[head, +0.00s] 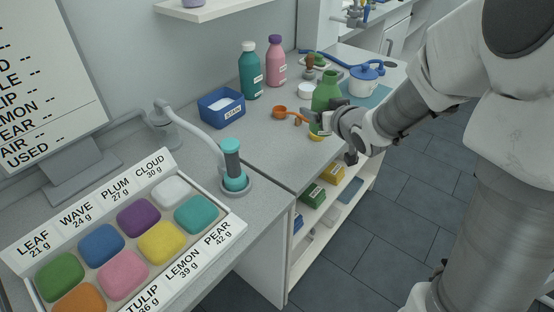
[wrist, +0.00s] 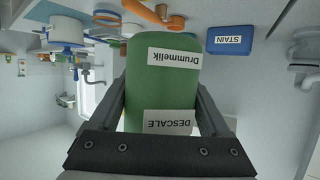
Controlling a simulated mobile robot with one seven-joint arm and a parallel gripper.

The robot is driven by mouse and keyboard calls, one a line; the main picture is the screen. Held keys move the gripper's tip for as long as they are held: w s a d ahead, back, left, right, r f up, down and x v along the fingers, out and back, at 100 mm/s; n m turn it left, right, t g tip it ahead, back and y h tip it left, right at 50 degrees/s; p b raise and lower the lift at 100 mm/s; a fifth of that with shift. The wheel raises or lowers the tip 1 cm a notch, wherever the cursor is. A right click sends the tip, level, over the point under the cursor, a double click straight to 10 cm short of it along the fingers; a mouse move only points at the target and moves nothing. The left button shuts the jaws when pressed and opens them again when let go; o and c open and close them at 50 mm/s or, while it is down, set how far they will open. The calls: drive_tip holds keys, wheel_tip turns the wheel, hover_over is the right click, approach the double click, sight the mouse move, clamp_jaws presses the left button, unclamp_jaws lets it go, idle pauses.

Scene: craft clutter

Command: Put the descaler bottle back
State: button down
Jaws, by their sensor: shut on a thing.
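The descaler bottle (head: 325,92) is green and stands near the edge of the far counter in the head view. In the wrist view, which is upside down, the green bottle (wrist: 160,85) fills the middle and carries labels reading "Drummelik" and "DESCALE". My gripper (wrist: 160,102) is shut on it, with one finger on each side. In the head view my gripper (head: 330,118) reaches the bottle from the right and hides part of its lower body. I cannot tell whether its base touches the counter.
A teal bottle (head: 250,75) and a pink bottle (head: 275,65) stand by the wall. A blue STAIN bin (head: 221,115), orange cup (head: 279,112), yellow dish (head: 316,137) and white pot (head: 365,86) share the counter. Shelves with boxes (head: 313,194) sit below.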

drive_tip(key=shift+r, duration=0.2)
drive_tip(key=shift+a, duration=0.2)
drive_tip(key=w+a+f+b, duration=0.1)
drive_tip(key=a+f, duration=0.1)
drive_tip(key=a, duration=0.1)
drive_tip(key=w+a+f+b, duration=0.1)
drive_tip(key=a+f, duration=0.1)
drive_tip(key=a, duration=0.2)
drive_tip(key=w+a+f+b, duration=0.1)
drive_tip(key=a+f, duration=0.1)
drive_tip(key=a, duration=0.1)
drive_tip(key=shift+w+a+f, duration=0.1)
drive_tip(key=shift+a+f, duration=0.25)
drive_tip(key=shift+a, duration=0.05)
drive_tip(key=shift+f+b, duration=0.65)
drive_tip(key=shift+f, duration=1.35)
drive_tip(key=shift+f, duration=0.15)
unclamp_jaws()
